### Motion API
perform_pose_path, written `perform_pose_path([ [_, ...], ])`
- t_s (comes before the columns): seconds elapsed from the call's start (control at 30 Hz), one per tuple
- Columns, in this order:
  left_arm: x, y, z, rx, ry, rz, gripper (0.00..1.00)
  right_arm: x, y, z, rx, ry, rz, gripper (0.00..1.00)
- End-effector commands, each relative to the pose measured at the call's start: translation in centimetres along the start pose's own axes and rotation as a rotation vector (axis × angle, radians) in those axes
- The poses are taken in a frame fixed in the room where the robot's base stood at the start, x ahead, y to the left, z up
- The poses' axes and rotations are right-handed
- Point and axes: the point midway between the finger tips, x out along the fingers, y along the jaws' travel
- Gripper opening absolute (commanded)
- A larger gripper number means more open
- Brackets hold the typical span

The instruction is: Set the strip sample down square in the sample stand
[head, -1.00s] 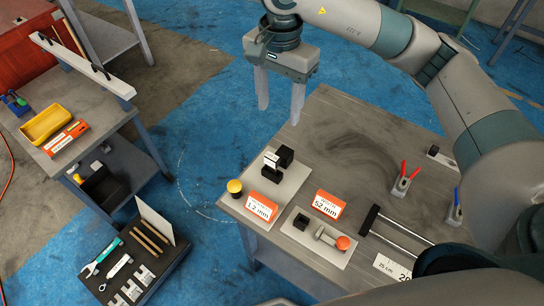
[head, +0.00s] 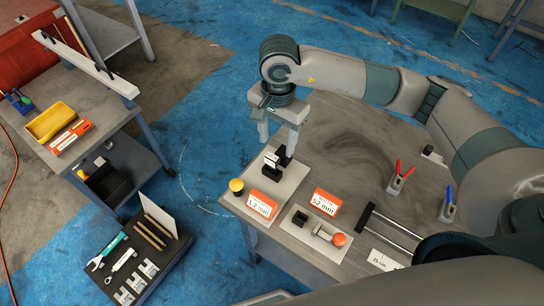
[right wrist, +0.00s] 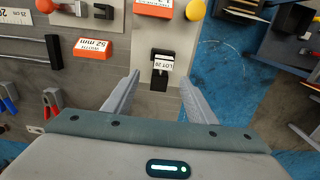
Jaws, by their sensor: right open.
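My right gripper (head: 277,148) is open above a small grey plate (head: 286,190) on the near table, with its fingers pointing down. A black stand-like piece (head: 272,161) with a white label is on this plate, close below the fingertips. In the right wrist view the label (right wrist: 163,65) reads like "LOT 28" and lies between the two open fingers (right wrist: 160,78), which look apart from it. A thin strip cannot be made out, so I cannot tell the strip sample from its stand. My left gripper is out of view.
A second plate holds an orange-knobbed piece (head: 338,239). The table's back middle is clear.

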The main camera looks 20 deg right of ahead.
Motion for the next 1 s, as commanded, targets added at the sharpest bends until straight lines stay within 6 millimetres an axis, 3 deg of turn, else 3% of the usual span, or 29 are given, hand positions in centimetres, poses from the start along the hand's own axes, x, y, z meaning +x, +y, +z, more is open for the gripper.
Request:
perform_pose_path([
  [0.2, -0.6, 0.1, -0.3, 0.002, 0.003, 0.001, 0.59, 1.3, 0.0, 0.1, -0.001, -0.001, 0.000, 0.52],
  [0.67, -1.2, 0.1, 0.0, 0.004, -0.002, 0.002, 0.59, 1.8, -0.1, 0.4, -0.001, 0.000, 0.001, 0.52],
  [1.0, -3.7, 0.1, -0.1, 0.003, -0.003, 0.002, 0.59, 5.3, -0.4, 1.6, 0.001, -0.001, 0.003, 0.52],
])
